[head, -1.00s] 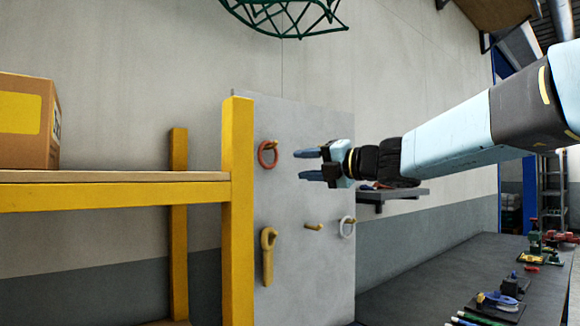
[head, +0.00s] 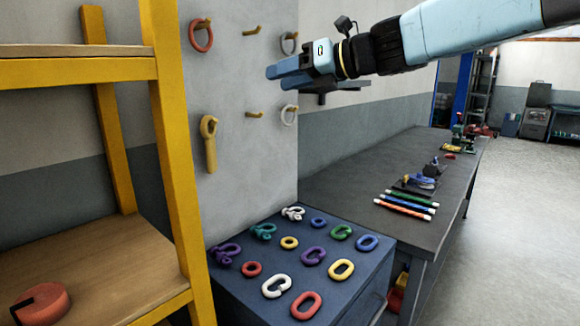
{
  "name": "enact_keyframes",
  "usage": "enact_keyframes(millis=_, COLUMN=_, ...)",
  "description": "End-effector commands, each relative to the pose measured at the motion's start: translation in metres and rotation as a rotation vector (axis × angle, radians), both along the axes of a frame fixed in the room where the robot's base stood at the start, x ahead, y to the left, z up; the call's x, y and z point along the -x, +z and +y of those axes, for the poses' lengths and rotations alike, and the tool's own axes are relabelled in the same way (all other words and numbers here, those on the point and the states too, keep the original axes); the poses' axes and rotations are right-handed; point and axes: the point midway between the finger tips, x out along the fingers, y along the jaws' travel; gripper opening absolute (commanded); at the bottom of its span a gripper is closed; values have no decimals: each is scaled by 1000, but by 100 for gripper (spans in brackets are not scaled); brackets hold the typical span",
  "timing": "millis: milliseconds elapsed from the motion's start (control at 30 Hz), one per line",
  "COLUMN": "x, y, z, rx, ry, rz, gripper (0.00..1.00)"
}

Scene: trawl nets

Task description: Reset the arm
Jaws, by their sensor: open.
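My arm reaches in from the top right of the head view. My gripper (head: 270,78) is open and empty, with blue fingers pointing left. It is in front of the grey hook board (head: 243,75), and I cannot tell how far from the board it is. A red ring (head: 201,36) hangs on a hook at the upper left of the board. A yellow-tan tool (head: 209,145) hangs below it.
A blue cabinet (head: 345,295) below carries several coloured rings, links and shackles. A dark bench (head: 340,185) extends right with striped rods (head: 405,208) and tools. A yellow-framed shelf (head: 170,140) stands close on the left, with a red round object (head: 42,303) on its lower board. Open floor lies right.

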Motion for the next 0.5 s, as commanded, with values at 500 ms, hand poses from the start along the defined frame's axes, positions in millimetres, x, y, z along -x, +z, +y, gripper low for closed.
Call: enact_keyframes(millis=500, x=85, y=-124, z=-103, rx=997, ry=488, rz=-839, gripper=45)
